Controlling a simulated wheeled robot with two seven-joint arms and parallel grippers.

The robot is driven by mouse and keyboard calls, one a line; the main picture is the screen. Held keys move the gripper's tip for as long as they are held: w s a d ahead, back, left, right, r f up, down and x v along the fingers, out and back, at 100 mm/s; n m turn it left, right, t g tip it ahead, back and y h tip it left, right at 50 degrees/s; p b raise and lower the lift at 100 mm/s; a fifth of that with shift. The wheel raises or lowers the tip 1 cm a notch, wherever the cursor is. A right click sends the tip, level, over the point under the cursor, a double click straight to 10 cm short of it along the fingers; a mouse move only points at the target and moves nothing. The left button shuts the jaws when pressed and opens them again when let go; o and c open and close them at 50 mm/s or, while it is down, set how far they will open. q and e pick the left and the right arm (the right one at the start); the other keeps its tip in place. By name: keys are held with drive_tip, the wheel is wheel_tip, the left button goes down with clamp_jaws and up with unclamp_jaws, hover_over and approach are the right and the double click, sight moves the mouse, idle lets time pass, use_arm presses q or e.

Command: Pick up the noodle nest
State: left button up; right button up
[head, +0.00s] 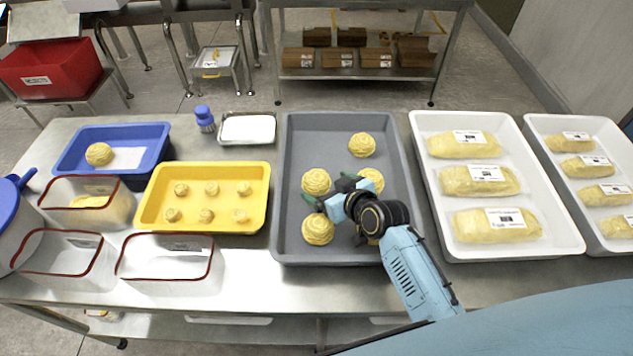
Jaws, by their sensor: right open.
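Several round yellow noodle nests lie in the grey tray (296,130). One nest (361,144) is near the back, one (316,181) at mid-left, one (372,177) at mid-right and one (318,230) at front left. Another at front right is mostly hidden under my right arm. My right gripper (326,190) is open over the tray, its green-tipped fingers pointing left. In the picture it overlaps the edge of the mid-left nest; I cannot tell whether it touches. One more nest (99,153) sits in the blue tray (69,158). My left gripper is out of view.
A yellow tray (190,226) of small nests stands left of the grey tray, with clear red-rimmed bins (165,262) in front. White trays (553,245) of labelled packs stand to the right. A blue-capped shaker (205,119) and small white tray (248,129) are behind.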

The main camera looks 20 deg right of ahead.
sight(323, 184)
drive_tip(key=x, duration=0.4)
drive_tip(key=shift+w+a+f+b, duration=0.1)
drive_tip(key=shift+w+f+b, duration=0.05)
drive_tip(key=shift+w+b, duration=0.2)
drive_tip(key=c, duration=1.1)
